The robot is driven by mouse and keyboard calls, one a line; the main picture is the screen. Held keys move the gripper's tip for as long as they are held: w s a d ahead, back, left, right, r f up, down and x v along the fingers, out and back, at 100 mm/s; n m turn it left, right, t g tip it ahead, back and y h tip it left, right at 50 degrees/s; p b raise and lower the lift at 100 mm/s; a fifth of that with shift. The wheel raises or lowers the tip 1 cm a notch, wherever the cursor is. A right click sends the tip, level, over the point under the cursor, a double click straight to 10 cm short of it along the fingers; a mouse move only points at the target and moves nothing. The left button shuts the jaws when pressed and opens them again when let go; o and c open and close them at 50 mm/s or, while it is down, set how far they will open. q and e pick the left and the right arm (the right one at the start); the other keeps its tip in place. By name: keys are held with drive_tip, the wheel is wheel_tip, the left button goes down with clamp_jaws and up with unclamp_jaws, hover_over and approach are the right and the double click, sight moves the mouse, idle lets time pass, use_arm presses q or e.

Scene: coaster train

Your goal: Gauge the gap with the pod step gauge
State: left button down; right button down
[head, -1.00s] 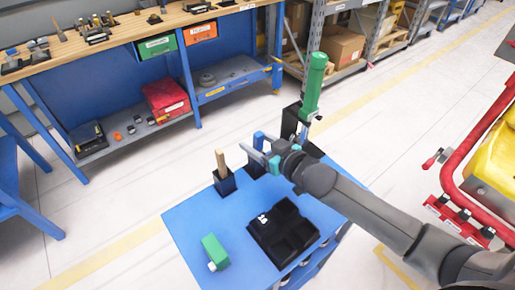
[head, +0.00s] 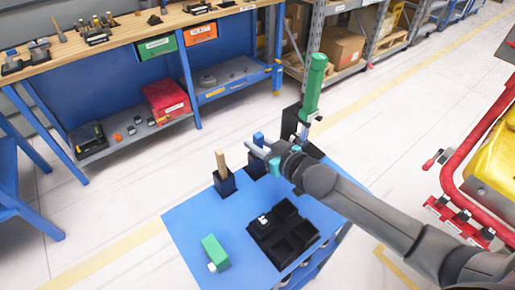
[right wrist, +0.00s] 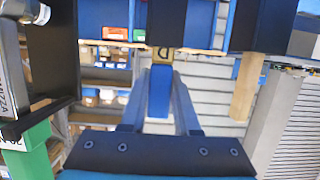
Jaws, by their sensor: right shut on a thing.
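My right gripper (head: 258,150) is over the far part of the blue cart top, beside a black holder (head: 256,170). Its fingers are shut on a blue handle (head: 258,138), which seems to be the pod step gauge. In the right wrist view the blue handle (right wrist: 160,91) lies between the two grey fingers, with a black holder (right wrist: 166,22) beyond it. The gauge's lower part is hidden, so I cannot tell whether it is still seated. No gap to be gauged can be made out. My left gripper is not in view.
On the cart (head: 190,222) are a wooden-handled tool (head: 222,164) in a black holder, a black tray (head: 283,234), a green block (head: 215,251) and a tall green tool (head: 313,87). Red tubing with a yellow part (head: 497,165) stands at right. A workbench (head: 130,30) is behind.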

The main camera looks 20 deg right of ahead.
drive_tip(key=shift+r, duration=0.15)
wheel_tip(320, 180, up, 20)
drive_tip(key=p, duration=0.4)
drive_tip(key=shift+p, duration=0.3)
idle(0.3)
